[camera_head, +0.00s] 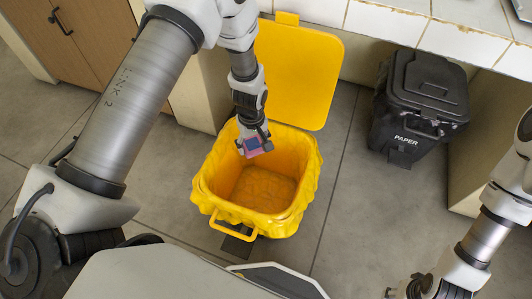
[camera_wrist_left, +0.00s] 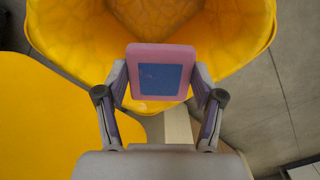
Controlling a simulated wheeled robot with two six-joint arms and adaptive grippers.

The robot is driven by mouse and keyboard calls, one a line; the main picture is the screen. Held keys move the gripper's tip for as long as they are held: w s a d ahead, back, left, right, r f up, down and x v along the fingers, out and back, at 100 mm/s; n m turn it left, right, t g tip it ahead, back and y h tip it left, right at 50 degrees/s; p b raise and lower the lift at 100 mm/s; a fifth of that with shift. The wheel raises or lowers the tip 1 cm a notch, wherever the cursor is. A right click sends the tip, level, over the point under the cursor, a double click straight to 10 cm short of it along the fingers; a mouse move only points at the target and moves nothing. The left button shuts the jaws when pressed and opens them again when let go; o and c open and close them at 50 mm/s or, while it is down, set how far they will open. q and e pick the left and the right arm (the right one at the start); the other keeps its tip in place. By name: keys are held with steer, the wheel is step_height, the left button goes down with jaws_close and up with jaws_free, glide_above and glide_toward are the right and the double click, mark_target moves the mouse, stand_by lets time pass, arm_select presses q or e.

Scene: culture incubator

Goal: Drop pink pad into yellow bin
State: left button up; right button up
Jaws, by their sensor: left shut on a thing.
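The pink pad (camera_head: 253,148) has a blue square face and is held by my left gripper (camera_head: 254,142) over the back part of the open yellow bin (camera_head: 216,212). In the left wrist view the pad (camera_wrist_left: 138,88) sits between the two fingers of the left gripper (camera_wrist_left: 161,88), which is shut on it. The yellow bin (camera_wrist_left: 250,25) shows behind the pad there. The bin is lined with a yellow bag, its lid (camera_head: 300,70) is raised at the back, and its visible floor looks empty. My right gripper (camera_head: 418,287) is at the bottom right, partly cut off by the frame edge.
A black bin marked PAPER (camera_head: 405,125) with a closed lid stands at the right. A white-tiled counter (camera_head: 400,22) runs along the back. Brown cabinet doors (camera_head: 85,40) are at the upper left. The grey floor between the two bins is clear.

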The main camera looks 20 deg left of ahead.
arm_select(q)
step_height(320, 180, down, 4)
steer(key=b, duration=0.3)
steer(key=shift+f, duration=0.25)
steer(key=o, duration=1.2)
step_height(320, 180, up, 12)
steer(key=shift+d, duration=0.1)
